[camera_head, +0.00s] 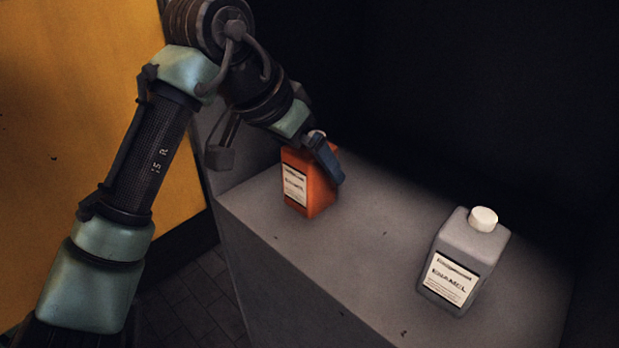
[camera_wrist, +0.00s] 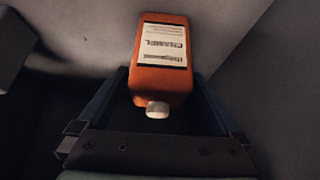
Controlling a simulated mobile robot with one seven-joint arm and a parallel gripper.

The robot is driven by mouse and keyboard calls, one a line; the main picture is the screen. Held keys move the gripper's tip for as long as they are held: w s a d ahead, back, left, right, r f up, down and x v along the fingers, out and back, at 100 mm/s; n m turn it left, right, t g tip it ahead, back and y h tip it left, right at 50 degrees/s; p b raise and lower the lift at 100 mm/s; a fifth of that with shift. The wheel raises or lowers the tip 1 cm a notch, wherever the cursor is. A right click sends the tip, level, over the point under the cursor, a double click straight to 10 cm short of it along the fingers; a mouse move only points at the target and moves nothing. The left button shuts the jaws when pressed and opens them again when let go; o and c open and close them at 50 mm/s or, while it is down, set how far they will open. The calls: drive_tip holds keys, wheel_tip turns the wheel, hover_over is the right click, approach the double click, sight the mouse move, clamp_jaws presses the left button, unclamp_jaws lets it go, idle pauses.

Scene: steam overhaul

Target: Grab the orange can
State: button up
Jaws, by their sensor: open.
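The orange can (camera_head: 310,183) stands upright on the grey ledge (camera_head: 330,255), with a white label on its front. In the head view one blue finger of my gripper (camera_head: 324,160) covers part of its right side and top. In the wrist view the orange can (camera_wrist: 163,70) shows its label and white cap. My gripper (camera_wrist: 160,88) is open there, with one dark blue finger on each side of the can's cap end. Gaps show between the fingers and the can. The other finger is hidden in the head view.
A grey can (camera_head: 465,260) with a white cap and label stands on the ledge to the right, well apart from the orange can. The ledge between them is clear. A yellow wall (camera_head: 70,110) is at the left.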

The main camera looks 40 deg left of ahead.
drive_tip(key=shift+x, duration=1.5)
drive_tip(key=shift+r, duration=0.15)
clamp_jaws()
